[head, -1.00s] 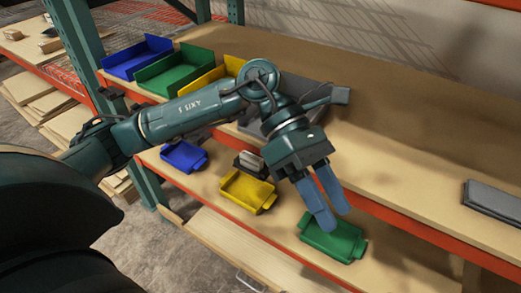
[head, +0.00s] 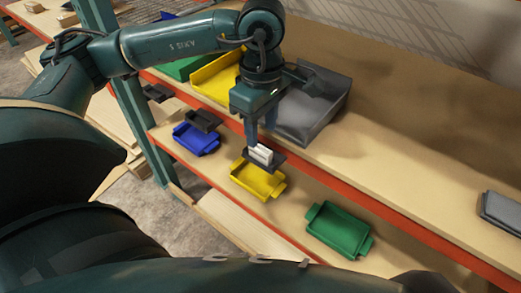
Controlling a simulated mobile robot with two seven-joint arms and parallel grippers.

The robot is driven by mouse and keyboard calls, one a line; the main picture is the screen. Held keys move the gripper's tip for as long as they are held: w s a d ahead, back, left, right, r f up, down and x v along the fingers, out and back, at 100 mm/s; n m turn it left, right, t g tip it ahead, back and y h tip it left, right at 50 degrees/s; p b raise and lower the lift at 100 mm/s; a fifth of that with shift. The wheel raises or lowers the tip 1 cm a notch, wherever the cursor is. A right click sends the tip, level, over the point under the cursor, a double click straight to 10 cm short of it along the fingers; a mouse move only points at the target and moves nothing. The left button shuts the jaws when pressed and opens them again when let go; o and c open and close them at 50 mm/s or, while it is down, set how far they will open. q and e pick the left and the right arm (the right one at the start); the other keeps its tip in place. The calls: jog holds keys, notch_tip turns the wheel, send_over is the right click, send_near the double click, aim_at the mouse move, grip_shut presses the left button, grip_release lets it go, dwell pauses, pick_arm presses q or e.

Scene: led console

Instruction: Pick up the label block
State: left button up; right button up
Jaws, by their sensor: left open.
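The label block, a small pale block (head: 261,153), sits upright on a dark holder (head: 278,165) at the front edge of the upper shelf in the head view. My left gripper (head: 262,137) points down with its fingers open, directly above the block. The fingertips are close to the block's top. I cannot tell whether they touch it or straddle it. My right gripper is not in view.
Yellow (head: 215,75) and grey (head: 318,108) bins stand behind the gripper on the upper shelf (head: 410,150). Blue (head: 196,139), yellow (head: 258,181) and green (head: 339,230) trays lie on the lower shelf. A grey flat case (head: 500,211) lies at right.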

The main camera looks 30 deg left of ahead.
aim_at(260, 148)
pick_arm(q)
notch_tip(260, 148, down, 5)
jog(key=shift+a+f+p, duration=0.1)
jog(key=shift+a+p, duration=0.05)
jog(key=shift+p, duration=0.55)
grip_shut()
